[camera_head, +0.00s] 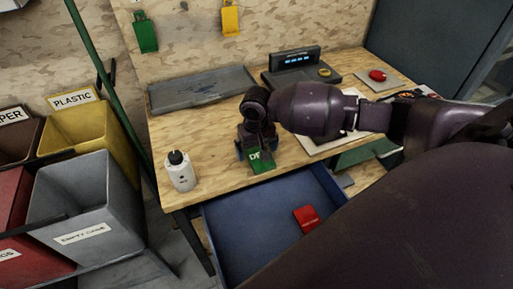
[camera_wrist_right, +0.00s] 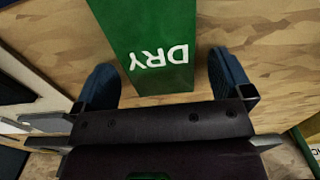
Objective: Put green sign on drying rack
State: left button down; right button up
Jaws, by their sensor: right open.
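A green sign (camera_head: 263,167) with white letters "DRY" lies on the wooden workbench near its front edge. In the right wrist view the sign (camera_wrist_right: 146,35) lies between the two blue fingers. My right gripper (camera_head: 257,150) is open and above the sign, with a finger on each side and visible gaps. The gripper and forearm hide part of the sign in the head view. A grey flat tray or rack (camera_head: 202,90) lies at the back left of the bench; I cannot tell whether it is the drying rack. My left gripper is not in view.
A white bottle (camera_head: 180,171) stands at the bench's left front corner. An open blue drawer (camera_head: 240,222) holds a red item (camera_head: 306,218). Green (camera_head: 146,36) and yellow (camera_head: 230,20) tags hang on the wall. A device with a display (camera_head: 298,66) stands behind. Bins stand left.

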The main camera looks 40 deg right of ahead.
aim_at(257, 151)
notch_tip(257, 151, up, 11)
jog(key=p, duration=0.2)
jog(key=shift+f, duration=0.2)
